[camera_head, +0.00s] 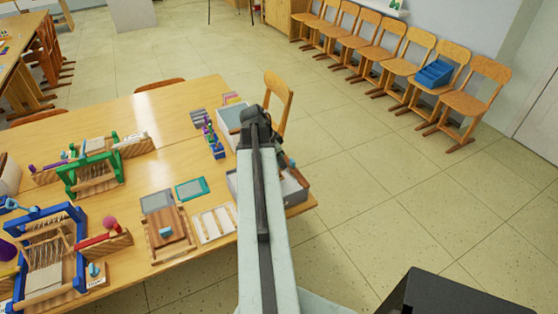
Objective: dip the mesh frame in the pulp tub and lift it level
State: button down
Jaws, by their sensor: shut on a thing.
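My gripper (257,117) is at the far end of my raised arm, above the table's right part. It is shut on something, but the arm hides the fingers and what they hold. A pale grey tub with whitish contents (229,120) shows just left of the gripper, partly covered by it. A second grey tub (296,188) stands at the table's right corner, partly behind my arm. I cannot tell which one is the pulp tub. A teal-edged mesh frame (191,188) lies flat on the table, left of my arm. A grey mesh panel (157,201) lies beside it.
The wooden table (190,100) holds a green loom (90,172), a blue loom (47,250), a wooden board with a blue block (170,236) and a white slatted rack (214,223). A chair (279,97) stands behind the tubs. The floor to the right is clear.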

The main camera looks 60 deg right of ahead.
jog(key=shift+f+b, duration=3.65)
jog(key=shift+f, duration=0.35)
jog(key=shift+r, duration=0.1)
jog(key=shift+r+p, duration=3.45)
jog(key=shift+p, duration=0.1)
notch_tip(320, 180, up, 5)
jog(key=p, duration=0.5)
jog(key=shift+r, duration=0.1)
